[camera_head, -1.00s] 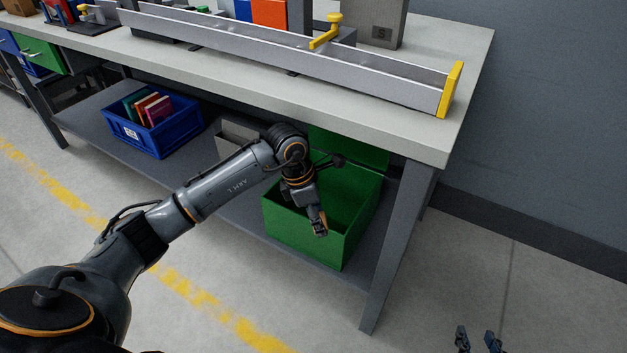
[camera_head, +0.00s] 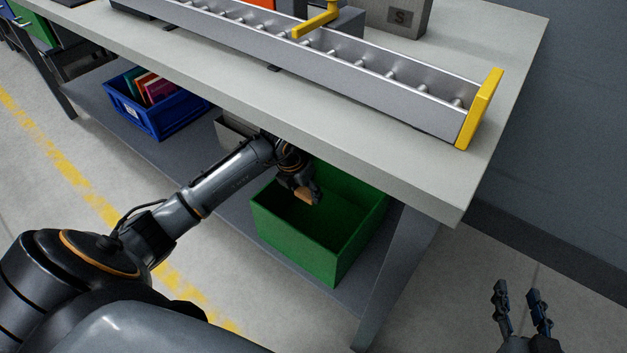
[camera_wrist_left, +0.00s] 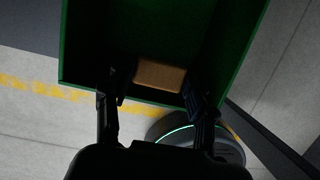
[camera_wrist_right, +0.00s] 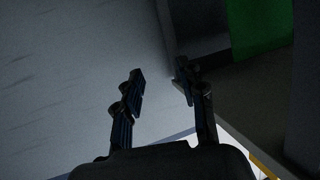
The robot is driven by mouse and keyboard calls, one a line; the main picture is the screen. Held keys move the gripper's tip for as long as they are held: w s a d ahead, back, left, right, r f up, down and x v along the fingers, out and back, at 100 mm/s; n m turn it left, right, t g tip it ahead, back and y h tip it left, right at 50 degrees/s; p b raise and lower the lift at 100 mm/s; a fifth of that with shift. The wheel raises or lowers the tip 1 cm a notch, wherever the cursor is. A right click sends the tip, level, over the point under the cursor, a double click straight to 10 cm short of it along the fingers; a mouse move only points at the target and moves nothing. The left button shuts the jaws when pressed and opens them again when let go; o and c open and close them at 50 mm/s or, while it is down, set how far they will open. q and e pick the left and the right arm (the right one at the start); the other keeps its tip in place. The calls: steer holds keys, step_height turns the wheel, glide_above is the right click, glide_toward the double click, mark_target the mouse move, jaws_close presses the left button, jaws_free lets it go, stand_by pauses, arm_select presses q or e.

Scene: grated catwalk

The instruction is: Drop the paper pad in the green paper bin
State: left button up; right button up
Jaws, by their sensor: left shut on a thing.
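The green paper bin (camera_head: 292,243) stands open on the shelf under the workbench. My left gripper (camera_head: 308,193) reaches under the tabletop and is over the bin's opening. It is shut on the paper pad (camera_wrist_left: 160,75), a small tan block between its fingers in the left wrist view. That view shows the bin's green wall (camera_wrist_left: 85,50) around the pad. Whether the pad touches the bin is unclear. My right gripper (camera_head: 519,292) is open and empty above the floor at lower right, with parted fingers also in the right wrist view (camera_wrist_right: 160,72).
The tabletop (camera_head: 440,170) overhangs the bin and my left forearm, and a bench leg (camera_head: 395,270) stands right of the bin. A blue crate (camera_head: 160,115) with several books and a grey box (camera_head: 235,135) share the shelf. A roller conveyor (camera_head: 350,80) lies on top.

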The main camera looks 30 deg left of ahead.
arm_select(q)
steer(key=shift+s+f, duration=0.1)
steer(key=shift+s, duration=0.1)
steer(key=shift+f+b, duration=0.85)
steer(key=shift+b, duration=0.05)
steer(key=shift+f+b, duration=0.75)
steer(key=shift+f, duration=0.2)
arm_select(e)
step_height(320, 180, up, 14)
steer(key=s+a+t+y, duration=0.1)
steer(key=t+y, duration=0.2)
steer(key=t, duration=0.6)
steer(key=shift+s+a+r, duration=0.25)
steer(key=shift+s+a, duration=0.15)
arm_select(q)
steer(key=o, duration=1.2)
arm_select(e)
steer(key=shift+w, duration=0.1)
